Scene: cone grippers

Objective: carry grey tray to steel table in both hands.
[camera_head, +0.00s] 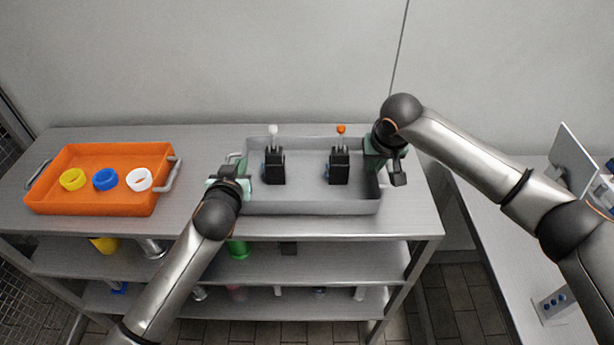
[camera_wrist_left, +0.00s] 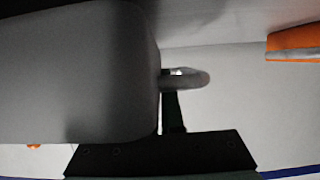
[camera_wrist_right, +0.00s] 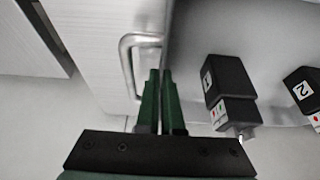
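The grey tray (camera_head: 310,208) is at the right part of a metal shelf unit's top; I cannot tell whether it touches the top. In it stand two black blocks (camera_head: 274,167) (camera_head: 339,167), one with a white-tipped stick and one with an orange-tipped stick. My left gripper (camera_head: 236,172) is at the tray's left end, by the handle (camera_wrist_left: 195,79), its fingers close to the wall. My right gripper (camera_head: 380,158) is at the right end. In the right wrist view its green fingers (camera_wrist_right: 160,85) are nearly together across the tray wall, beside the metal handle (camera_wrist_right: 128,65).
An orange tray (camera_head: 60,203) with yellow, blue and white rings stands at the left on the shelf unit's top (camera_head: 205,160). A lower table (camera_head: 497,235) with a panel stands to the right. Lower shelves hold several small items. A wall is behind.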

